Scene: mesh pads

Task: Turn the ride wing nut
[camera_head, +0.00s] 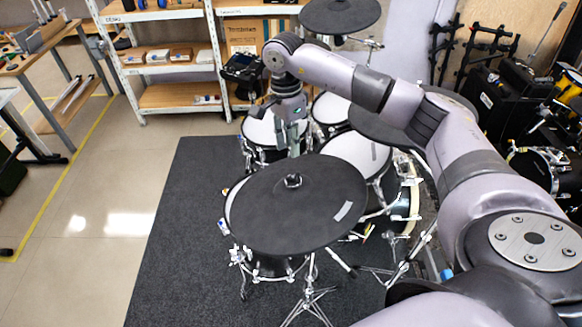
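A large black cymbal pad (255,225) lies nearly level on its stand in the middle foreground. A small dark wing nut (293,181) stands at its centre. My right gripper (289,148) points downward just beyond the wing nut in the picture, with its fingertips apart from it. Nothing shows between its fingers, and I cannot tell how far apart they are. Two more black cymbal pads show, one at the top (340,14) and one partly hidden behind my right arm (378,124). No label shows which pad is the ride. My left gripper is not in view.
White-headed drum pads (358,152) stand close behind and beneath the front cymbal. Stand legs (312,300) spread over the dark mat (175,270). Shelves (175,95) stand at the back, and a workbench (40,65) at the left. The floor at left is clear.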

